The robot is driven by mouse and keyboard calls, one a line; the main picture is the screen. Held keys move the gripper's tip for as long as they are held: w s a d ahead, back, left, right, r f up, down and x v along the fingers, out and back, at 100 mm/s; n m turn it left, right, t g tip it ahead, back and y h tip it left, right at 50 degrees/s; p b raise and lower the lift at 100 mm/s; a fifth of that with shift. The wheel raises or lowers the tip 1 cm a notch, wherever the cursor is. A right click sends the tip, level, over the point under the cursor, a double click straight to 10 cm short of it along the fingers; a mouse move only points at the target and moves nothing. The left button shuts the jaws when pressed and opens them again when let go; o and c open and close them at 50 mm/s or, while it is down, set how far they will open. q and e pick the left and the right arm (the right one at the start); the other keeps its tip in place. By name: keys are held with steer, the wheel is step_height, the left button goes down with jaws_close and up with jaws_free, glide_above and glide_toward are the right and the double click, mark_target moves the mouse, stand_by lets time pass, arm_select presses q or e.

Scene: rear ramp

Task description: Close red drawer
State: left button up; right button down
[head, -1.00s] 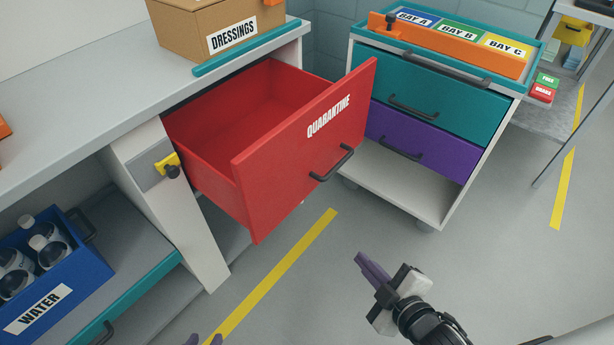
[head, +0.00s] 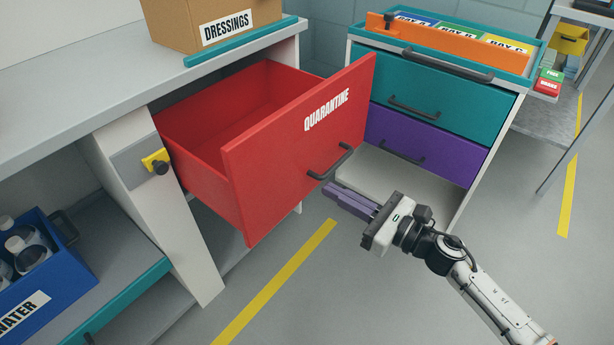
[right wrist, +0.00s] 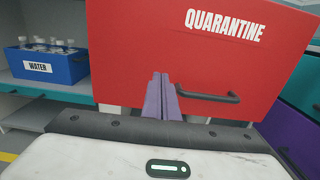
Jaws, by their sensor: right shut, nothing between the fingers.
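The red drawer (head: 295,150), lettered QUARANTINE, is pulled well out from under the grey counter, and its inside looks empty. Its dark bar handle (head: 331,163) is on the lower front. My right gripper (head: 328,188) is shut and empty, its purple fingers pointing at the drawer front just below the handle. In the right wrist view the red front (right wrist: 195,50) fills the top, and the finger tips (right wrist: 160,78) overlap it just left of the handle (right wrist: 208,95). I cannot tell whether they touch it. My left gripper is not in view.
A teal and purple drawer cart (head: 430,115) with an orange bay tray (head: 450,45) stands right of the red drawer. A DRESSINGS box (head: 215,25) sits on the counter (head: 70,110). A blue WATER bin (head: 45,265) is on the lower left shelf. Floor in front is clear.

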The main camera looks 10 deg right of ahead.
mark_target(295, 171)
steer(key=x, duration=0.8)
steer(key=shift+w, duration=0.1)
